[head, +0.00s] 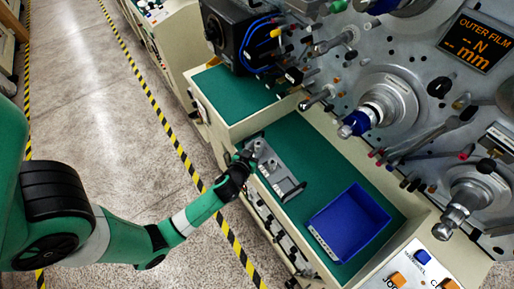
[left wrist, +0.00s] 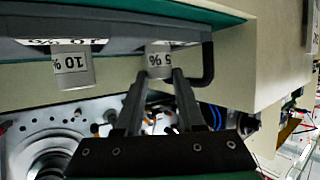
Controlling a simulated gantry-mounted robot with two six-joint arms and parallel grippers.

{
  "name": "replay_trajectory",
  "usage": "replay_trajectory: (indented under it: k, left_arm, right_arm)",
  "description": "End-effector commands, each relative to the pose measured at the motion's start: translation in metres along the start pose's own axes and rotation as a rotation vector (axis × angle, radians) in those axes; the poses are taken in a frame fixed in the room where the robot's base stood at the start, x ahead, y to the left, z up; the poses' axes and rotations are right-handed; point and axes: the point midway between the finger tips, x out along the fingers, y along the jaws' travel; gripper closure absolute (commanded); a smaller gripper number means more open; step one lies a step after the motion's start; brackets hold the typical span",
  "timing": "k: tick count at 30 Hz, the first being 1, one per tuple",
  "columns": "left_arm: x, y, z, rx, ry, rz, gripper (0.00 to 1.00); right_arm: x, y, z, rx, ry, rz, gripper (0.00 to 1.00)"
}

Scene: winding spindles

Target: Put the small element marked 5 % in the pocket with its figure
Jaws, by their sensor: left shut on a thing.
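The small grey element marked 5 % (left wrist: 159,58) is between the fingertips of my left gripper (left wrist: 159,76) in the left wrist view, its label facing the camera upside down. My left gripper (head: 243,163) is shut on it at the far left end of the grey holder (head: 284,182). The holder's edge (left wrist: 115,45) lies right against the element in the wrist view; I cannot tell whether the element is seated in a pocket. A second element marked 10 % (left wrist: 72,66) is at the holder beside a 10 % figure. My right gripper is not in view.
The holder stands on a green-topped bench (head: 309,147). A blue bin (head: 350,222) is to its right, with clear green surface between. A machine panel with spindles (head: 385,100) rises behind. A black handle (left wrist: 208,62) is close beside my gripper.

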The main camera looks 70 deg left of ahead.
Motion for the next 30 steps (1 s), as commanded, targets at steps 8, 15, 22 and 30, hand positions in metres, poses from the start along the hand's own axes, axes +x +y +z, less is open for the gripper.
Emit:
replay_trajectory:
  k: [8, 15, 22, 30]
  left_arm:
    - [0.001, 0.0, 0.002, 0.0, 0.0, 0.0, 0.5]
    - [0.001, 0.0, 0.002, 0.0, 0.0, 0.0, 0.5]
    - [-0.021, 0.001, 0.0, 0.003, 0.0, 0.003, 0.5]
    - [-0.088, 0.002, 0.0, 0.005, -0.001, 0.006, 0.5]
  right_arm:
    - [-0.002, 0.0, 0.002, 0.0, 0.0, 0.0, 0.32]
    - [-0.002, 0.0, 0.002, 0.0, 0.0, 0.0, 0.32]
    - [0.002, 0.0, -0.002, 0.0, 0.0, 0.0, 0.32]
    - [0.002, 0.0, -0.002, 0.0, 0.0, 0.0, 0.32]
